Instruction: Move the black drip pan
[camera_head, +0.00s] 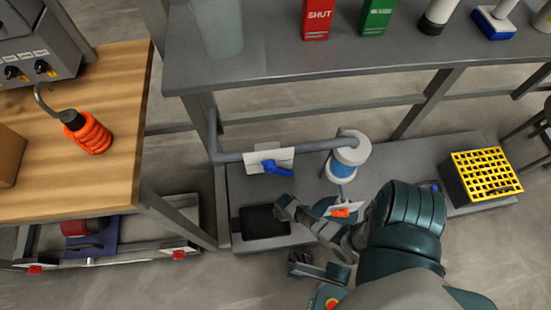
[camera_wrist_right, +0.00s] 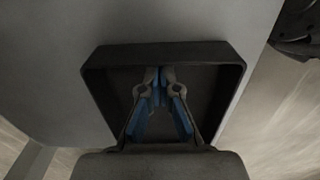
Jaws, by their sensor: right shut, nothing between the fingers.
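The black drip pan (camera_head: 265,222) lies on the grey base plate under the pipe in the head view. It is a shallow, rectangular, open tray. In the right wrist view the pan (camera_wrist_right: 165,50) shows with its raised rim, and its near side is hidden by my gripper. My right gripper (camera_head: 284,207) is at the pan's right side in the head view. In the right wrist view the right gripper's fingers (camera_wrist_right: 160,80) are shut and empty over the pan's inside. Whether they touch the pan I cannot tell.
A pipe with a blue-handled valve (camera_head: 277,167) runs above and behind the pan. A white-and-blue cylinder (camera_head: 346,158) stands to its right. A yellow-topped crate (camera_head: 485,175) is farther right. A wooden table (camera_head: 100,190) stands at left, and a grey bench (camera_head: 350,65) overhangs behind.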

